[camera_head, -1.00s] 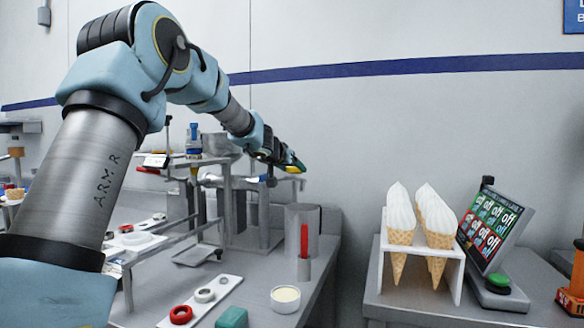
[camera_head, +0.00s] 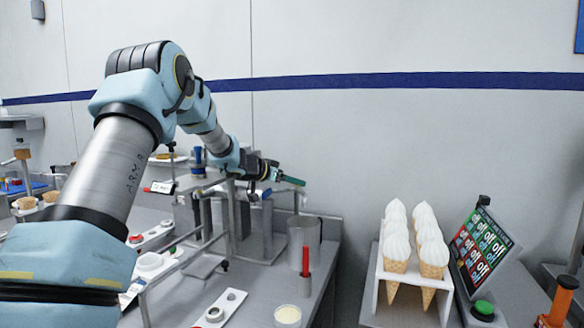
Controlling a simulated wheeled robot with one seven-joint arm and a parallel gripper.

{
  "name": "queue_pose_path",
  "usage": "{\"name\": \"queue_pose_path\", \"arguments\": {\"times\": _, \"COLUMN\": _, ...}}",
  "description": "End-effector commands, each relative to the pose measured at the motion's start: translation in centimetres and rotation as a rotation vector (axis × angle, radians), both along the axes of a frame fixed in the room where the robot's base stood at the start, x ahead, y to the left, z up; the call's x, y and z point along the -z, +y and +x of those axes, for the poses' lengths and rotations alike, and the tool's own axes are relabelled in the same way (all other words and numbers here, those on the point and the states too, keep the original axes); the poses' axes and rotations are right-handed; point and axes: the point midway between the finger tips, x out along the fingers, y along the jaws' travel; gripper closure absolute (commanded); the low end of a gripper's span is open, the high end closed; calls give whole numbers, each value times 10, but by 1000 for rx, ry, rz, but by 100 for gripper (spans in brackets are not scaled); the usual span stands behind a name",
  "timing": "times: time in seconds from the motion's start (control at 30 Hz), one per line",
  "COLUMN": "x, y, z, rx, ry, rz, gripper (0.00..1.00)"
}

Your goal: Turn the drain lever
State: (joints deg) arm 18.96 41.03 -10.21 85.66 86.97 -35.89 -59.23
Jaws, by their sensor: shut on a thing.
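My gripper (camera_head: 275,174) is at the end of my arm, above the metal frame on the workbench. It is shut on a slim green bar (camera_head: 291,181) that sticks out to its right. I cannot tell whether this bar is the drain lever. The jaws are small and dark, and my wrist partly hides them. A metal cup (camera_head: 304,240) stands below and to the right of my gripper, apart from it. No other part is clearly recognisable as the drain lever.
A red upright stick (camera_head: 306,262) and a small cream-filled dish (camera_head: 288,316) are near the bench's front. A white stand (camera_head: 371,287) with several cones (camera_head: 427,250) and a tilted screen (camera_head: 482,245) with a green button (camera_head: 484,307) are on the right table. A gap separates the tables.

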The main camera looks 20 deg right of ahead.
Motion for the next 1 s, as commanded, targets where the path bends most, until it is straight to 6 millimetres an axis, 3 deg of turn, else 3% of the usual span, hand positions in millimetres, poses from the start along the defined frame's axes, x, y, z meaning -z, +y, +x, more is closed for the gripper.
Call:
{"name": "queue_pose_path", "arguments": {"times": 0.8, "x": 2, "y": 1, "z": 1, "rx": 75, "ry": 0, "rz": 2, "gripper": 86}}
{"name": "queue_pose_path", "arguments": {"times": 0.83, "x": 2, "y": 1, "z": 1, "rx": 75, "ry": 0, "rz": 2, "gripper": 29}}
{"name": "queue_pose_path", "arguments": {"times": 1.0, "x": 1, "y": 0, "z": 1, "rx": 75, "ry": 0, "rz": 2, "gripper": 10}}
